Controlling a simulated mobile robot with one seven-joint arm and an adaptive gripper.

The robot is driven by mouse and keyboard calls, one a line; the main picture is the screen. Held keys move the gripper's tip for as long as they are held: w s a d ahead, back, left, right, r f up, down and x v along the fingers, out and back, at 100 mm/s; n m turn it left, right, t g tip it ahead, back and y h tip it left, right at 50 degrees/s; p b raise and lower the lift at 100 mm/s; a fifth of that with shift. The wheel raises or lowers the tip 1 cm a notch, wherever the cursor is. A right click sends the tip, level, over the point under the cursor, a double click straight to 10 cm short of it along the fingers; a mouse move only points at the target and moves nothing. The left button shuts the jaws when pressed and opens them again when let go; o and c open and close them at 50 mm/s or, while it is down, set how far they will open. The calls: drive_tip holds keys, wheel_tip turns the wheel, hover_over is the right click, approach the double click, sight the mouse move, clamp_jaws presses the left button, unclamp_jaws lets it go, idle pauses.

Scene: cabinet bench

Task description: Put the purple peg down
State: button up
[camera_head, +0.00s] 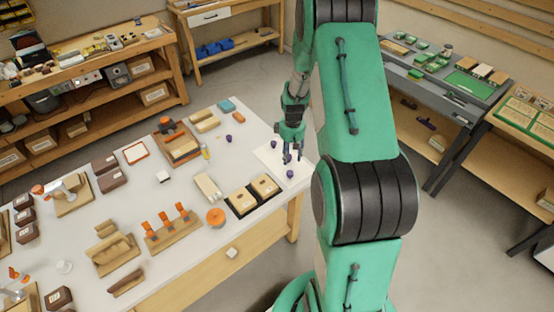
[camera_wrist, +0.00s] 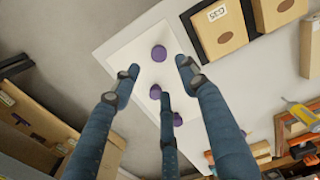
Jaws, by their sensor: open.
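My gripper (camera_head: 292,157) is open above the white mat (camera_head: 268,158) at the right end of the bench. In the wrist view its three fingers (camera_wrist: 158,76) are spread, with nothing clasped between them. One purple peg (camera_wrist: 159,53) stands on the mat, seen between the two outer fingertips. A second purple peg (camera_wrist: 155,91) shows beside the middle fingertip, which partly covers it. A third (camera_wrist: 178,119) shows lower down, beside the same finger. In the head view, one purple peg (camera_head: 290,173) is just below the fingertips and another (camera_head: 275,144) is left of them.
Another purple piece (camera_head: 228,138) lies on the bench left of the mat. Two black trays with tan boxes (camera_head: 241,201) stand near the front edge. An orange round piece (camera_head: 215,217) and a wooden rack (camera_head: 172,234) are further left. Bare bench surrounds the mat's left side.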

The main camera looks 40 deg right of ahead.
drive_tip(key=s+a+r+t, duration=0.1)
drive_tip(key=a+r, duration=0.5)
drive_tip(key=r, duration=0.4)
drive_tip(key=s+a+r+m+t, duration=0.1)
drive_tip(key=a+r, duration=0.6)
drive_tip(key=r, duration=0.2)
drive_tip(key=s+a+r, duration=0.1)
drive_tip(key=a+r, duration=0.5)
drive_tip(key=r, duration=0.4)
drive_tip(key=s+a+r+t, duration=0.1)
drive_tip(key=s+a+r, duration=0.3)
drive_tip(key=s, duration=0.3)
drive_tip(key=s+a+r+t, duration=0.1)
drive_tip(key=s+a+r, duration=0.3)
drive_tip(key=s+a, duration=0.3)
drive_tip(key=s+a+r+m+t, duration=0.1)
drive_tip(key=s+a+r, duration=0.3)
drive_tip(key=s, duration=0.4)
drive_tip(key=shift+s+a+r+t, duration=0.15)
drive_tip(key=shift+a+r+t, duration=0.15)
drive_tip(key=shift+a, duration=0.4)
wheel_tip(320, 180, down, 5)
drive_tip(key=b, duration=0.4)
drive_tip(key=shift+r+b, duration=0.1)
drive_tip(key=shift+b, duration=0.3)
